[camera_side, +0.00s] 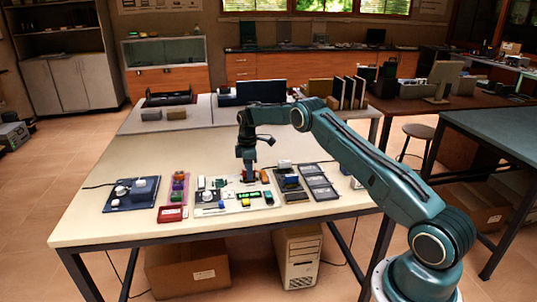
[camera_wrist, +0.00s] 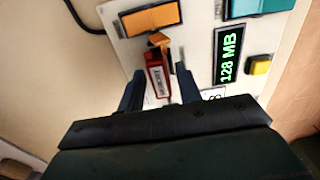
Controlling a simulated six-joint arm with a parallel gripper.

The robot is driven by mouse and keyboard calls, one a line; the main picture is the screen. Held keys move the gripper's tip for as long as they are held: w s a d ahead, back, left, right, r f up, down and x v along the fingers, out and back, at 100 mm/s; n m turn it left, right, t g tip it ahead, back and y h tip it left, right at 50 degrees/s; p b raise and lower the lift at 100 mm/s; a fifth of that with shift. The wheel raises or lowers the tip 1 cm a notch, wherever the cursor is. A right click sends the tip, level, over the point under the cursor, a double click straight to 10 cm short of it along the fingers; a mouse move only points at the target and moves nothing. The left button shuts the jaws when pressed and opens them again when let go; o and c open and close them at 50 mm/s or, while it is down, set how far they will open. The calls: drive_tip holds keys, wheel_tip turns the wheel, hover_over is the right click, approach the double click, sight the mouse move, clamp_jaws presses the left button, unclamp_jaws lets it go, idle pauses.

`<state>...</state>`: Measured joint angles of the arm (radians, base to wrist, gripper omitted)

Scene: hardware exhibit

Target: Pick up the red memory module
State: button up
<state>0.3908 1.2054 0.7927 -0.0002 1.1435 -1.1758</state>
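The red memory module (camera_wrist: 157,80) is a small upright-looking red piece with a pale label, in the wrist view. It stands between the two fingers of my gripper (camera_wrist: 159,72), with a narrow gap on each side. An orange piece (camera_wrist: 159,41) shows at its far end. My gripper is open around it. In the side view my gripper (camera_side: 248,178) points down at the white board on the table, and the module is too small and covered to make out there.
A red box (camera_side: 171,214) and a blue panel (camera_side: 132,196) lie to the left; dark trays (camera_side: 319,187) lie to the right.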

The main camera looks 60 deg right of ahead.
clamp_jaws()
drive_tip(key=shift+r, duration=0.15)
drive_tip(key=shift+r, duration=3.15)
